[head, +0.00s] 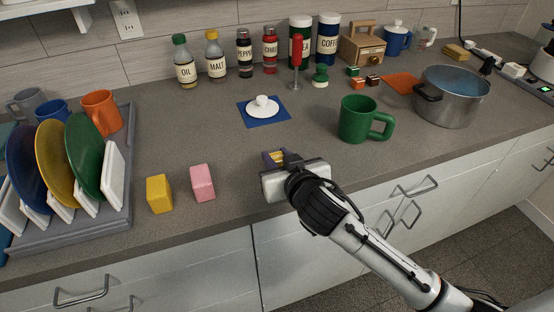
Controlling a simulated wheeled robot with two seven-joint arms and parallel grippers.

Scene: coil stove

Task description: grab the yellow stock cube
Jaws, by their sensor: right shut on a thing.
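My right gripper (275,160) is over the counter near its front edge, with its arm coming in from the lower right. It is shut on a small yellow stock cube (277,156), which shows only in part between the dark fingers. The gripper body hides the rest, and I cannot tell whether the cube touches the counter. My left gripper is not in view.
A yellow block (159,193) and a pink block (202,182) stand left of the gripper. A green mug (358,119) and a steel pot (453,94) are to the right. A dish rack (117,190) fills the left. Small stock cubes (372,80) lie further back.

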